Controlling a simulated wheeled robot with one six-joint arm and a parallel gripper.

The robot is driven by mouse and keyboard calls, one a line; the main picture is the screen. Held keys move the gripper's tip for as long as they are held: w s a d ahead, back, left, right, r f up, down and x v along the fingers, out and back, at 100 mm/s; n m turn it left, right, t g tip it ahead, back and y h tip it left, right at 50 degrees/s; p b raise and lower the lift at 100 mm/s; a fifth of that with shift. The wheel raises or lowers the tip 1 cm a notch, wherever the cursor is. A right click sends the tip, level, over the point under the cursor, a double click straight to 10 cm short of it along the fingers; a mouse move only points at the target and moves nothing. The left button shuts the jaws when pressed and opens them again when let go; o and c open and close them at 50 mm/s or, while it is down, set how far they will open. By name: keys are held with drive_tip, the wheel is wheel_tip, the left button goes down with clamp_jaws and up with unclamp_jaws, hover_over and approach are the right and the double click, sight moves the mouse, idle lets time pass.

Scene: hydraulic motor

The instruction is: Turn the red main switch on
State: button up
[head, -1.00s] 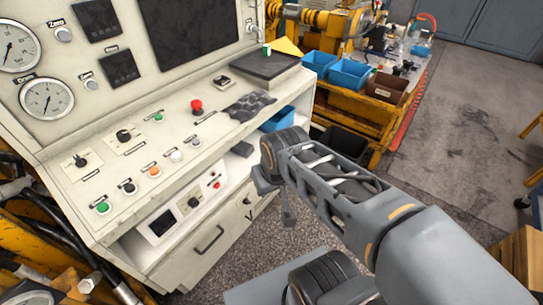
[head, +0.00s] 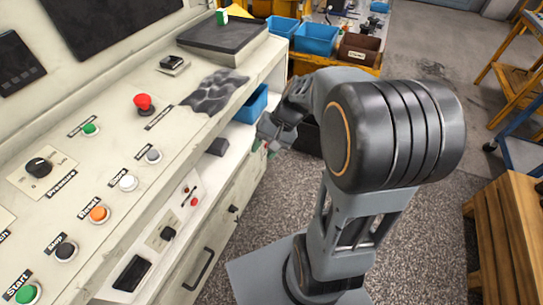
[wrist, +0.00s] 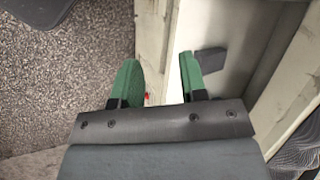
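A red mushroom-shaped knob (head: 143,103) stands on the sloping desk of the console. A smaller red knob (head: 194,202) is on the lower recessed panel, beside a black rotary knob (head: 168,232). The labels are too small to tell which red one is the main switch. My gripper (head: 268,148) is beside the console's right front edge, apart from both red knobs. In the wrist view my gripper (wrist: 158,62) has its two green fingers spread with nothing held. A small red spot (wrist: 147,97) shows beyond and between the fingers, partly hidden.
Green (head: 89,130), white (head: 128,182) and orange (head: 98,213) buttons line the desk. Blue bins (head: 316,38) stand at the back. A wooden crate (head: 500,230) is at right. Speckled floor is free beside the console.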

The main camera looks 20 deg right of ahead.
drive_tip(key=w+d+f+m+t+y+b, duration=0.2)
drive_tip(key=w+d+f+m+t+b, duration=0.2)
drive_tip(key=d+f, duration=0.45)
drive_tip(key=w+d+f+m+t+y+b, duration=0.2)
drive_tip(key=w+d+f+m+t+b, duration=0.3)
drive_tip(key=f, duration=0.6)
drive_tip(key=w+d+f+m+t+y+b, duration=0.2)
drive_tip(key=w+d+f+m+t+b, duration=0.2)
drive_tip(key=d+f, duration=0.45)
drive_tip(key=x, duration=0.4)
drive_tip(key=f+b+x, duration=0.1)
drive_tip(key=x, duration=0.4)
drive_tip(key=a+f+b+x, duration=0.1)
drive_tip(key=x, duration=0.4)
drive_tip(key=shift+s, duration=0.4)
drive_tip(key=shift+c, duration=0.4)
drive_tip(key=c, duration=0.5)
